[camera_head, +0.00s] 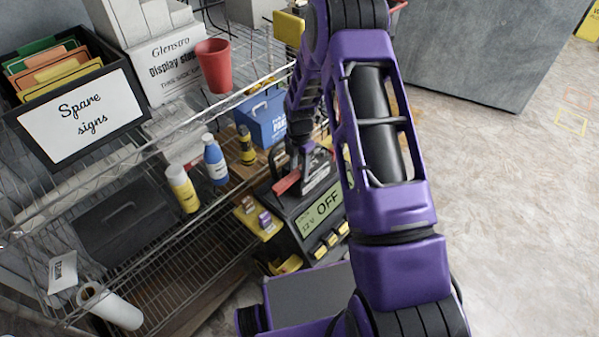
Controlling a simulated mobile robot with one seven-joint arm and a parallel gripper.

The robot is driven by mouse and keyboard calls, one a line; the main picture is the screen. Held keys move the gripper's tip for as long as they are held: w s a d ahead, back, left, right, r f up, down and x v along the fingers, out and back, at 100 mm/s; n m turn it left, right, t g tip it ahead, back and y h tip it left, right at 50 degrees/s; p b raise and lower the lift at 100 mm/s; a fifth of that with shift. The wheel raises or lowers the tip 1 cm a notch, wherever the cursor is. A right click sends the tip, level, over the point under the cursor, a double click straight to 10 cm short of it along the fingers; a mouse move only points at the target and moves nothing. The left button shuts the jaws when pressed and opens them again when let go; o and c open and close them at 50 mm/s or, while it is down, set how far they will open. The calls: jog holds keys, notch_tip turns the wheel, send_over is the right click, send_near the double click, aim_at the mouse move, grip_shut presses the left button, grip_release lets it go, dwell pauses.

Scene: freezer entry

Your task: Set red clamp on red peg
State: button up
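My gripper (311,178) is at the end of my purple arm, low over the top of a dark box with a display reading "12 V OFF" (321,210). A red piece (287,183), which looks like part of the red clamp, shows at the left side of my gripper. It is too small and partly covered to tell whether my fingers are closed on it. I cannot make out the red peg; my gripper and arm cover part of the box top.
A wire shelf on the left holds a red cup (214,65), a "Spare signs" box (80,120), a yellow bottle (182,188), a blue bottle (215,160) and a blue case (262,118). A yellow holder (266,232) sits left of the display box. Open floor lies right.

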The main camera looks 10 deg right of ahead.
grip_shut()
notch_tip(320, 180, up, 14)
jog(key=p, duration=0.3)
dwell(1.0)
